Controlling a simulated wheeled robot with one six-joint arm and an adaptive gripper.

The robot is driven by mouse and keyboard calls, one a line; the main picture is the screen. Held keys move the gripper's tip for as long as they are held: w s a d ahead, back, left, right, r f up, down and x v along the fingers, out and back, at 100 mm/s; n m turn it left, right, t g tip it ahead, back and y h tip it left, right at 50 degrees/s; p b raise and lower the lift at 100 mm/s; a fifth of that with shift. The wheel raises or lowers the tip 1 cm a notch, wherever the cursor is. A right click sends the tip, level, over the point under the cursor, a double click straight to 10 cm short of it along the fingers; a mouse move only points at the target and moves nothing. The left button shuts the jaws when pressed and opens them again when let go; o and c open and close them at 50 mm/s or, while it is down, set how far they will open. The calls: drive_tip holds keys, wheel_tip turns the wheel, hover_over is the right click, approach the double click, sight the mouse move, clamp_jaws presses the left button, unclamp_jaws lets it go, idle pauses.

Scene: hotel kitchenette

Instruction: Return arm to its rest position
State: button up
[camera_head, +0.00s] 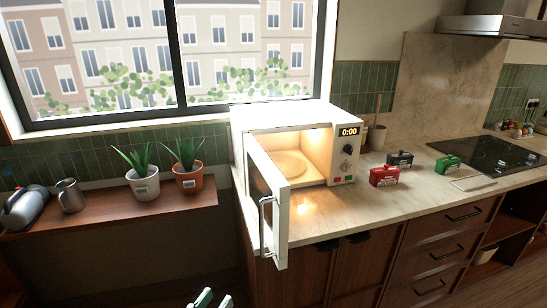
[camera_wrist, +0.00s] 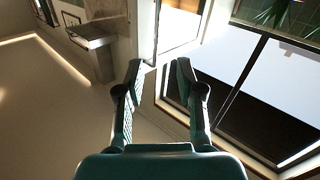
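My gripper (camera_head: 211,299) shows only by its fingertips at the bottom edge of the head view, in front of the counter and apart from it. In the wrist view my gripper (camera_wrist: 158,78) has its two teal fingers spread with nothing between them. The rest of my arm is out of view in the head view. The wrist view looks tilted, with the range hood at upper left and the dark window frame at right.
A white microwave (camera_head: 255,120) stands on the counter, its door (camera_head: 282,228) swung open toward me, its lit inside empty but for the turntable. Red (camera_head: 384,176), black (camera_head: 400,160) and green (camera_head: 447,163) packets lie right. A left shelf (camera_head: 110,209) holds two potted plants, a kettle and a mug.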

drive_tip(key=d+f+n+y, duration=0.45)
drive_tip(key=d+f, duration=0.45)
drive_tip(key=f, duration=0.4)
drive_tip(key=s+d+f+n+g+y, duration=0.2)
drive_tip(key=s+d+f+n+y, duration=0.15)
drive_tip(key=s+d+f, duration=0.45)
drive_tip(key=s+d+f+g+y, duration=0.1)
drive_tip(key=s+d+f, duration=0.1)
drive_tip(key=s+d, duration=0.35)
drive_tip(key=s+d+f, duration=0.2)
drive_tip(key=s+d, duration=0.1)
drive_tip(key=s, duration=0.5)
drive_tip(key=s+d+r+m+t+h, duration=0.1)
drive_tip(key=s+d+r+m, duration=0.3)
drive_tip(key=s+r, duration=0.5)
drive_tip(key=s, duration=0.2)
drive_tip(key=shift+s+d+m+t+h, duration=0.2)
drive_tip(key=shift+s+m+t+h, duration=0.1)
drive_tip(key=shift+s+h, duration=0.1)
